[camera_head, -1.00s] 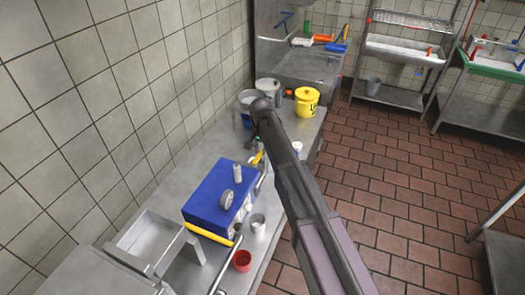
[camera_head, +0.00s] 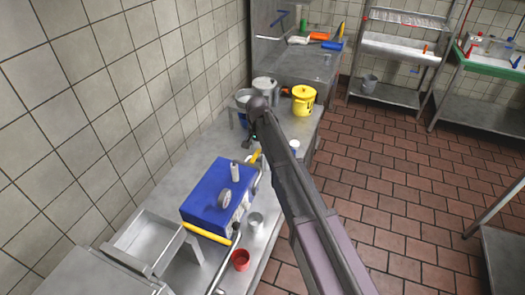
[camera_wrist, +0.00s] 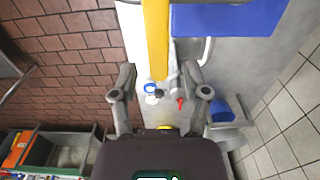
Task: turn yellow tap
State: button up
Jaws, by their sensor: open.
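A long yellow tap handle (camera_wrist: 155,40) runs down from the top edge in the wrist view, and its lower end lies between my open fingers. A short yellow piece (camera_head: 254,156), which looks like the same handle, shows at the far end of the blue box (camera_head: 222,195) in the head view. A second yellow bar (camera_head: 208,235) lies along the box's near edge. My gripper (camera_wrist: 158,78) is open, one finger on each side of the handle's end. I cannot tell whether either finger touches it. My arm hides much of this area in the head view.
The blue box's edge (camera_wrist: 225,20) is close by in the wrist view. A metal cup (camera_head: 256,220) and red cup (camera_head: 241,260) stand beside it. A yellow bucket (camera_head: 303,100) and grey pots are farther back. The tiled wall is left; open floor is right.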

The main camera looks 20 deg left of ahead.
jog(key=shift+d, duration=0.1)
dwell(0.3)
jog(key=s+d+m, duration=0.5)
jog(key=m, duration=1.1)
notch_tip(320, 180, up, 14)
jog(key=p, duration=1.4)
jog(key=s+d+f+n+b, duration=0.2)
jog(key=d+f+n+b, duration=0.3)
jog(key=d+f+b, duration=0.3)
jog(key=s+d+f+n+b, duration=0.2)
jog(key=d+f+n+b, duration=0.2)
jog(key=d+f+b, duration=0.5)
jog(key=shift+s+d+n, duration=0.3)
jog(key=shift+d+n, duration=0.1)
jog(key=shift+d, duration=3.6)
jog(key=shift+a, duration=0.1)
